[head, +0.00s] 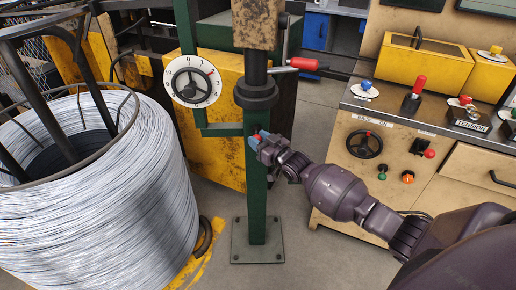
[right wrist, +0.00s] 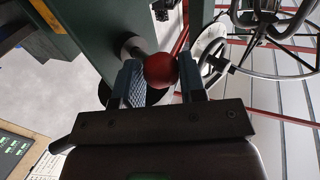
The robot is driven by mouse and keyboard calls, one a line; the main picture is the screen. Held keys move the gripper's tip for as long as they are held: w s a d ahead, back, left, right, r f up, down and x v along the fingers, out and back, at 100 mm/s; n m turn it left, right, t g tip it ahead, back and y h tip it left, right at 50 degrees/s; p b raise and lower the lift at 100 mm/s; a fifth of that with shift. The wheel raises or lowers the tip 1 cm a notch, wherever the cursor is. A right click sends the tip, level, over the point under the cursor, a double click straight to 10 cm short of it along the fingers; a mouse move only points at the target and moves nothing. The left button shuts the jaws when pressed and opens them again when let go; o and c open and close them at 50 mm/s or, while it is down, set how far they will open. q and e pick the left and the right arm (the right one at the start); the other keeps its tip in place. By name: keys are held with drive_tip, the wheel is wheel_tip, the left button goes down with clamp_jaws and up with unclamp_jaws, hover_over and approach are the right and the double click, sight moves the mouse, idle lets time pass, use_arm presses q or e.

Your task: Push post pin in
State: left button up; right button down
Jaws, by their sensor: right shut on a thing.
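The post pin shows as a red ball knob (right wrist: 160,71) on a short grey shaft (right wrist: 131,46) in the right wrist view. The shaft meets the green post (right wrist: 75,38). My right gripper (right wrist: 160,82) is shut on the knob, with a blue-grey finger on each side of it. In the head view my right gripper (head: 259,140) is at the green post (head: 257,205), below the black collar. A bit of the red knob (head: 258,138) shows between the fingers. How deep the pin sits in the post cannot be told. My left gripper is in neither view.
A dial wheel (head: 193,82) and a red-handled lever (head: 304,64) are on the post above the gripper. A large wire coil (head: 95,190) stands at left. A control bench (head: 385,200) with knobs and a handwheel stands at right.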

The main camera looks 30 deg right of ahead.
drive_tip(key=shift+w+r, duration=0.15)
drive_tip(key=c, duration=1.1)
unclamp_jaws()
drive_tip(key=o, duration=0.3)
drive_tip(key=shift+w, duration=0.2)
drive_tip(key=shift+o, duration=0.2)
drive_tip(key=shift+s, duration=0.1)
drive_tip(key=p+v, duration=0.1)
drive_tip(key=v, duration=0.9)
drive_tip(key=shift+s+p, duration=0.3)
drive_tip(key=shift+s, duration=0.1)
drive_tip(key=shift+d, duration=0.1)
